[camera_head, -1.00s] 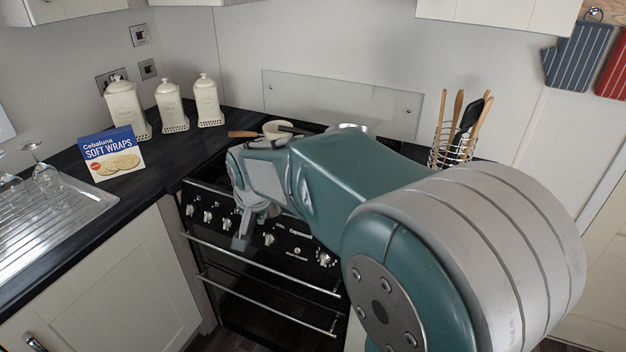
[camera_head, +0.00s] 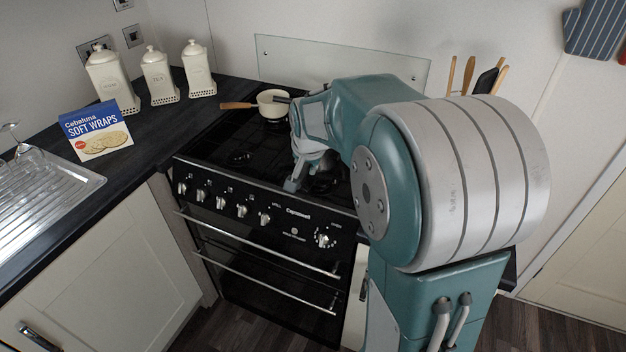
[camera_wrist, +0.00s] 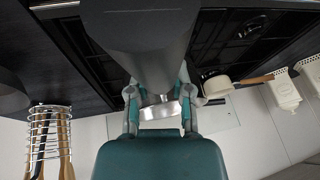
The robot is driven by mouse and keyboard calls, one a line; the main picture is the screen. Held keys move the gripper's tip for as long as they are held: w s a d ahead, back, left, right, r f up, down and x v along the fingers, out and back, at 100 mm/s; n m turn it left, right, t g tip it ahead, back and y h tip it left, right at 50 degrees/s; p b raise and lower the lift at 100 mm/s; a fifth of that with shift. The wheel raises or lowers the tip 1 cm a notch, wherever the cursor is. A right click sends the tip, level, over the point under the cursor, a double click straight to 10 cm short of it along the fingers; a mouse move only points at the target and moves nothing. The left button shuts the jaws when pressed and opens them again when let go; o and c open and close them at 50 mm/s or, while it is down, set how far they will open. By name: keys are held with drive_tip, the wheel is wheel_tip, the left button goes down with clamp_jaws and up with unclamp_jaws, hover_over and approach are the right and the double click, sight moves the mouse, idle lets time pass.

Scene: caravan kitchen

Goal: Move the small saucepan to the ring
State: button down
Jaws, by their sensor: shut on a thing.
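My gripper (camera_head: 305,162) is over the right part of the black hob (camera_head: 215,148) in the head view, partly hidden by my arm. In the wrist view my gripper (camera_wrist: 159,106) is shut on a dark grey, thick handle-like piece (camera_wrist: 150,55) with a silver metal part (camera_wrist: 160,110) behind it. I take it for a saucepan handle; the pan body is mostly hidden. A cream saucepan (camera_head: 271,104) with a wooden handle stands at the back of the hob, apart from my gripper; it also shows in the wrist view (camera_wrist: 216,87). A bare ring (camera_head: 240,158) shows at front left.
Cream canisters (camera_head: 159,76) and a soft wraps box (camera_head: 96,130) stand on the left counter. A utensil rack (camera_wrist: 42,140) stands on the counter right of the hob. A glass splashback (camera_head: 300,62) is behind. The hob's left part is clear.

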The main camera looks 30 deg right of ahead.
drive_tip(key=shift+w+d+f, duration=0.2)
drive_tip(key=shift+d+f, duration=0.35)
drive_tip(key=shift+f, duration=0.05)
drive_tip(key=shift+w+f, duration=0.1)
drive_tip(key=shift+f, duration=0.15)
wheel_tip(320, 180, down, 4)
drive_tip(key=shift+w+a+r, duration=0.1)
drive_tip(key=shift+d, duration=0.5)
drive_tip(key=shift+a+f, duration=0.3)
drive_tip(key=shift+f, duration=0.15)
drive_tip(key=c, duration=0.5)
unclamp_jaws()
drive_tip(key=shift+a+f, duration=0.1)
drive_tip(key=shift+c, duration=0.2)
drive_tip(key=shift+d, duration=0.2)
